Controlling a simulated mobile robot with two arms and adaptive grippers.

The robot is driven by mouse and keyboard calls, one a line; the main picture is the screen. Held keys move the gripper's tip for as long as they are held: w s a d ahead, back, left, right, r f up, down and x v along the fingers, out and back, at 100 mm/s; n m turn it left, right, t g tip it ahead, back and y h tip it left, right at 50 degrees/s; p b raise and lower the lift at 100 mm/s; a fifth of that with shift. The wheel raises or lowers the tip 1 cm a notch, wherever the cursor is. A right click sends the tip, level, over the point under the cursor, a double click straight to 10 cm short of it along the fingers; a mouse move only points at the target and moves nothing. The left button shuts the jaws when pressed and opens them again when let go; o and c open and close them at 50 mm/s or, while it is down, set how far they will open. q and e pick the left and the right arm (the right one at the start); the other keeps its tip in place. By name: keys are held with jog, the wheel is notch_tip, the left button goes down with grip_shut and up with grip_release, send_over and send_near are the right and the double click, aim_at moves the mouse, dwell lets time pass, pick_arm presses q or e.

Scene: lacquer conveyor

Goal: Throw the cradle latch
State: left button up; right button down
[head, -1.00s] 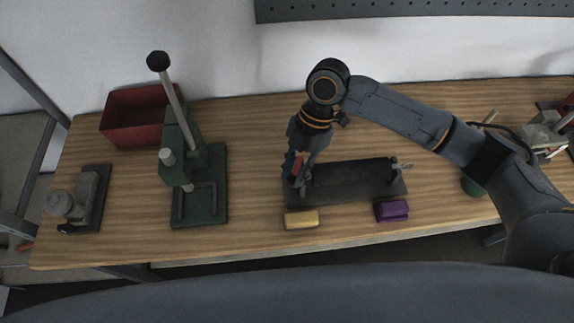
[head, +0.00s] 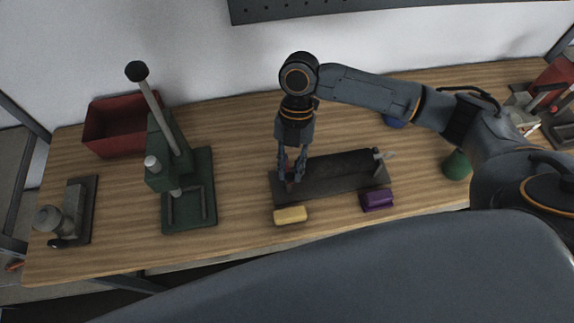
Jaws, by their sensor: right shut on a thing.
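The dark cradle (head: 345,182) lies on the wooden bench and holds a long black cylinder (head: 340,162). A small silver fitting (head: 378,156) stands at its right end. My right gripper (head: 291,181) reaches down over the cradle's left end and is shut on the cradle latch (head: 291,186), a small reddish piece there. The fingers hide most of the latch, so its exact angle is hard to tell. My left gripper is not in view.
A yellow block (head: 290,215) and a purple block (head: 377,200) lie in front of the cradle. A green lever press (head: 188,200) and a red bin (head: 118,127) stand to the left. A green cone-like object (head: 457,165) is at the right.

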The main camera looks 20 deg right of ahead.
jog(key=c, duration=1.2)
grip_release()
jog(key=v, duration=1.2)
jog(key=shift+d, duration=0.15)
jog(key=shift+f, duration=0.1)
